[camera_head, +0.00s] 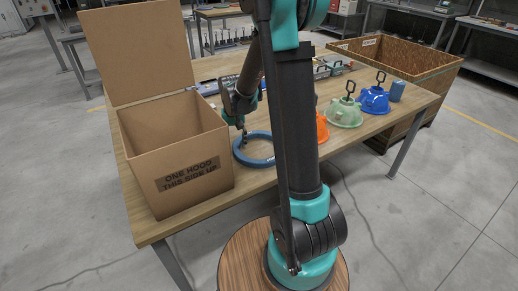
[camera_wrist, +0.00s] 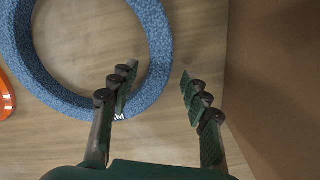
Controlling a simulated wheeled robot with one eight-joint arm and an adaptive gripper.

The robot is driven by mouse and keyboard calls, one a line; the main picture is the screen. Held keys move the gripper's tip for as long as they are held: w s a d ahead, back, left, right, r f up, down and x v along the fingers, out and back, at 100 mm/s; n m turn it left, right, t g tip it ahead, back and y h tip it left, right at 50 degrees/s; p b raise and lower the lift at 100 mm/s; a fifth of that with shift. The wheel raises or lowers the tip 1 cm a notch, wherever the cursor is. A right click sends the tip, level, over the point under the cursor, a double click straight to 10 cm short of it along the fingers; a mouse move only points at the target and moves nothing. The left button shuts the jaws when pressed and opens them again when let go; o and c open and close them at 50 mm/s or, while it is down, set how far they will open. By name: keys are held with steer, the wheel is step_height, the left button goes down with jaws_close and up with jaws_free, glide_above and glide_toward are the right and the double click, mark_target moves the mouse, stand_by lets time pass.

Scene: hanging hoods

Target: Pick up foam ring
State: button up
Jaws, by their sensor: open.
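The foam ring is a speckled blue ring (camera_head: 258,163) lying flat on the wooden table, just right of the cardboard box. In the wrist view the ring (camera_wrist: 161,45) fills the upper left, with its upper part cut off by the frame. My gripper (camera_wrist: 158,84) is open and empty over the ring's edge. Its left finger overlaps the ring band, and its right finger shows over bare table outside the ring. In the head view my gripper (camera_head: 242,130) points down at the ring's far left side. I cannot tell the fingertips' exact height.
The open cardboard box (camera_head: 185,158) stands left of the ring; its wall (camera_wrist: 280,80) shows close on the right in the wrist view. Orange (camera_head: 321,127), green (camera_head: 345,113) and blue (camera_head: 374,100) hoods stand to the right. A large wooden crate (camera_head: 425,68) is behind.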

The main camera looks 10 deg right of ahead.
steer(key=shift+f, duration=0.6)
steer(key=shift+c, duration=0.4)
steer(key=c, duration=1)
steer(key=shift+o, duration=0.2)
steer(key=shift+r, duration=0.15)
